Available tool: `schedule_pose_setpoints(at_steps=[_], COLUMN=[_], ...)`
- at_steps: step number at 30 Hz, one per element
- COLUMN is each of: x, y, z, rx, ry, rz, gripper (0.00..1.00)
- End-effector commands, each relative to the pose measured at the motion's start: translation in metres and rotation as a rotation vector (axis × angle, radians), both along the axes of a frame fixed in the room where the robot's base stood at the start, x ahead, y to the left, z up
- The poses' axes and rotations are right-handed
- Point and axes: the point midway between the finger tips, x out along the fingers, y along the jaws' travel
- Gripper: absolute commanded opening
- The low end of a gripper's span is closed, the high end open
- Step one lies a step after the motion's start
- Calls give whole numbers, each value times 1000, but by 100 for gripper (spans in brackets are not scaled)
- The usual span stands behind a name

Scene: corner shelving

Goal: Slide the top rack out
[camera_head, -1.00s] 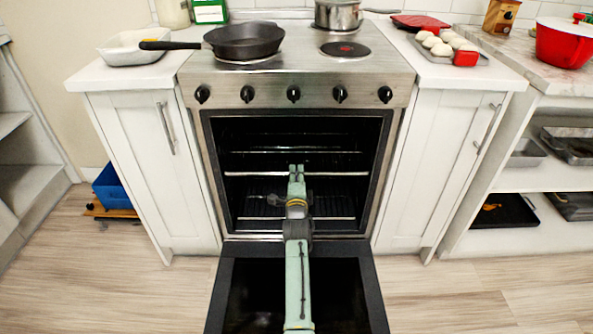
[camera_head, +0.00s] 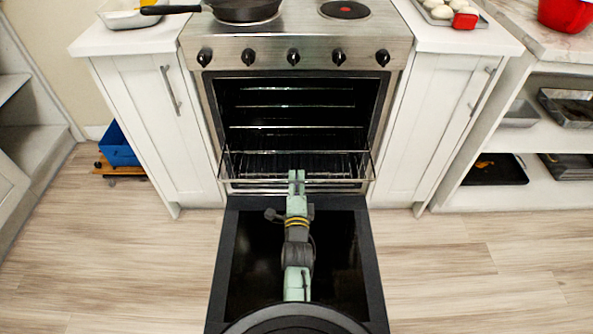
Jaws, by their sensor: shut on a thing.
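A wire rack (camera_head: 345,180) sticks partly out of the oven, its front rail past the door frame and above the lowered oven door (camera_head: 226,255). My gripper (camera_head: 296,176) is at the middle of this front rail and shut on it. Its fingers hide a short piece of the rail. The rest of the rack reaches back into the dark oven cavity (camera_head: 300,115). Thin horizontal rails show higher inside; I cannot tell clearly which belong to another rack.
The open door lies below my arm. White cabinets (camera_head: 140,130) flank the oven, with a handle on each side. A black pan (camera_head: 245,10) is on the stove.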

Motion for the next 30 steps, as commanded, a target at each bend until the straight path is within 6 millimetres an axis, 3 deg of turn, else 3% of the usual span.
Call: schedule_pose_setpoints(at_steps=[10,11,19,30], x=[-1,-1,-1,-1], y=[0,0,0,-1], z=[-1,-1,-1,4], rx=[-1,-1,0,0], ry=[3,3,1,0], rz=[-1,-1,0,-1], gripper=[0,11,29,30])
